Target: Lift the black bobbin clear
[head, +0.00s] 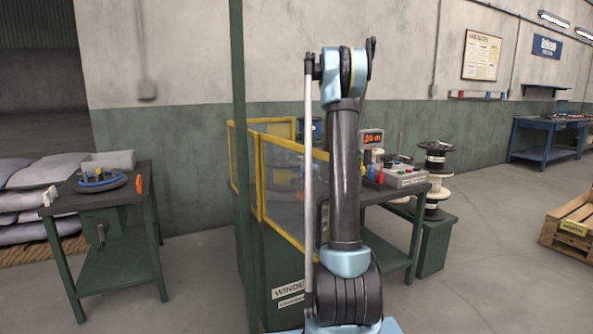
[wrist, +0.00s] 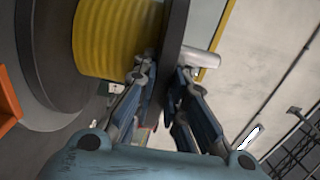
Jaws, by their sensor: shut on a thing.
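In the wrist view a large black bobbin (wrist: 177,30) with dark flanges and a yellow winding (wrist: 112,35) fills the upper left. My gripper (wrist: 163,76) is shut on the rim of its nearer flange, with one finger on each side. The far flange shows at the left edge. The top of the bobbin is cut off by the frame. Whether it is raised off its support cannot be told. In the head view my arm stands in front, and I cannot make out the gripper or the held bobbin.
A winder with a yellow-framed guard (head: 263,190) stands behind my arm. A bench with a control box (head: 405,177) is to its right, beside stacked black and white spools (head: 436,160). A green table (head: 95,197) stands left. A wooden pallet (head: 575,222) lies far right; floor before it is clear.

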